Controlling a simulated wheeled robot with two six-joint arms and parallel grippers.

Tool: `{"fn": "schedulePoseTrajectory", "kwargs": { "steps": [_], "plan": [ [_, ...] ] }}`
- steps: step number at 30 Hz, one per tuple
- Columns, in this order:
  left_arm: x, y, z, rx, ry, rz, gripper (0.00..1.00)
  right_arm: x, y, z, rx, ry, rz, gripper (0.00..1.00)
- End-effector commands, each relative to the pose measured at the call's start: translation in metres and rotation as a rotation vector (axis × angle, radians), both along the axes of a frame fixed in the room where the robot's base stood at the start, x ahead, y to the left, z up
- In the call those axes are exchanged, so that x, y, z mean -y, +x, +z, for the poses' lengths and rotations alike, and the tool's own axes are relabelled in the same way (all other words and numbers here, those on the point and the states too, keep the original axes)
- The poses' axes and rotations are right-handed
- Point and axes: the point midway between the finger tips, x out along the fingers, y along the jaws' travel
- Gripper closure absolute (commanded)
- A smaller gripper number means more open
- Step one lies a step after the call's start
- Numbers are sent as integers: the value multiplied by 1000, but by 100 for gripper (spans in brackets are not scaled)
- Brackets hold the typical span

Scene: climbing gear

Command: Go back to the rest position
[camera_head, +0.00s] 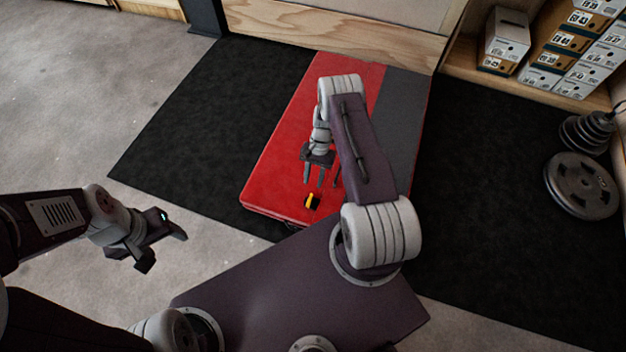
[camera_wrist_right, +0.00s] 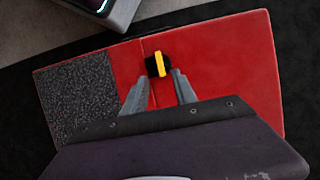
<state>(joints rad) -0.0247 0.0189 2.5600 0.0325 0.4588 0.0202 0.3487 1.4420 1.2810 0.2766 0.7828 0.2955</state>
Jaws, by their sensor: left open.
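My left gripper (camera_head: 164,252) is open and empty over the bare floor at the left of the head view. My right gripper (camera_head: 313,184) hangs over the red part of the mat with its fingers pointing down. In the right wrist view its two fingers (camera_wrist_right: 160,80) are apart with nothing gripped between them. A small black and yellow object (camera_head: 311,201) lies on the red mat just beyond the right fingertips. It also shows in the right wrist view (camera_wrist_right: 159,65), ahead of the gap between the fingers.
The red and grey mat (camera_head: 277,160) lies on black flooring (camera_head: 190,120). A wooden panel (camera_head: 330,35) stands behind it. Shoe boxes (camera_head: 507,40) fill a shelf at the back right. Weight plates (camera_head: 581,186) are at the far right. Open concrete floor lies at left.

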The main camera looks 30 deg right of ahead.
Motion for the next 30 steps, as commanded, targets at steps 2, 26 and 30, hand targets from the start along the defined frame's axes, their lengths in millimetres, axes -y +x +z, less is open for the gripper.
{"fn": "schedulePoseTrajectory", "kwargs": {
  "steps": [2,26,30],
  "plan": [
    [0,0,0,0,0,0,37,0,0,0,0,0,0,66],
    [0,0,17,0,0,0,37,-70,65,274,398,-138,343,66],
    [0,0,20,0,0,0,37,-86,21,319,466,-170,472,66]
  ]
}}
